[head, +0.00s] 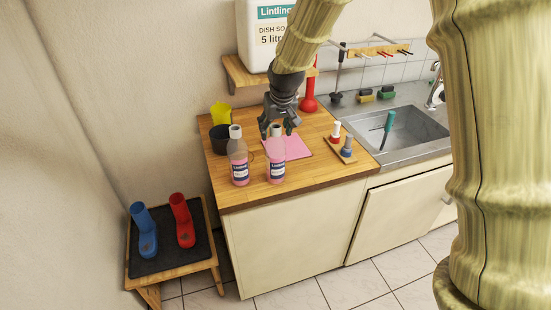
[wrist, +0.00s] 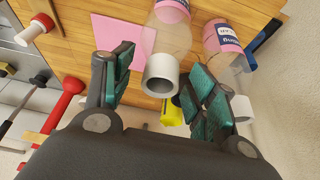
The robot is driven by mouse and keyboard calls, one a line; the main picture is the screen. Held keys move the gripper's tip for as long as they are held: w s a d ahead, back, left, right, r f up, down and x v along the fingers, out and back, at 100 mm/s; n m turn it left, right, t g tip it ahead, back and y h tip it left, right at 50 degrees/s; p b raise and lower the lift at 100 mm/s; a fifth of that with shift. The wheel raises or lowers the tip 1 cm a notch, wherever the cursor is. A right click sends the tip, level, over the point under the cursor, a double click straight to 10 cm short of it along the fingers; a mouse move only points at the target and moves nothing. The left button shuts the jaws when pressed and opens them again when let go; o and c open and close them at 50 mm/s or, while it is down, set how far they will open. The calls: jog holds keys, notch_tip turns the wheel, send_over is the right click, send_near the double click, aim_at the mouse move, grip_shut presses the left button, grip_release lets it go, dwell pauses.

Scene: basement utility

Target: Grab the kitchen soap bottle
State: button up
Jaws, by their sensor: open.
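Two clear bottles with pink liquid and blue-and-white labels stand upright on the wooden counter (head: 225,195) near its front edge. The right bottle (head: 276,168) is below my gripper (head: 278,130); it also shows in the wrist view (wrist: 172,38), with its whitish cap towards the camera. My gripper (wrist: 160,68) is open there, with fingers at either side of the cap; I cannot tell if they touch it. The left bottle (head: 239,165) stands beside it, outside the jaws, and is partly covered by a finger in the wrist view (wrist: 222,38). The label text is too small to tell which is the kitchen soap.
A pink cloth (head: 294,147) lies behind the right bottle. A dark pot (head: 220,139) with a yellow item, a red plunger (head: 309,103) and a small tray (head: 345,157) with two small bottles stand around. The sink (head: 415,130) is right; a large white canister (head: 254,48) is above.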

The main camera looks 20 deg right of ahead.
grip_shut()
jog(key=shift+r, duration=0.1)
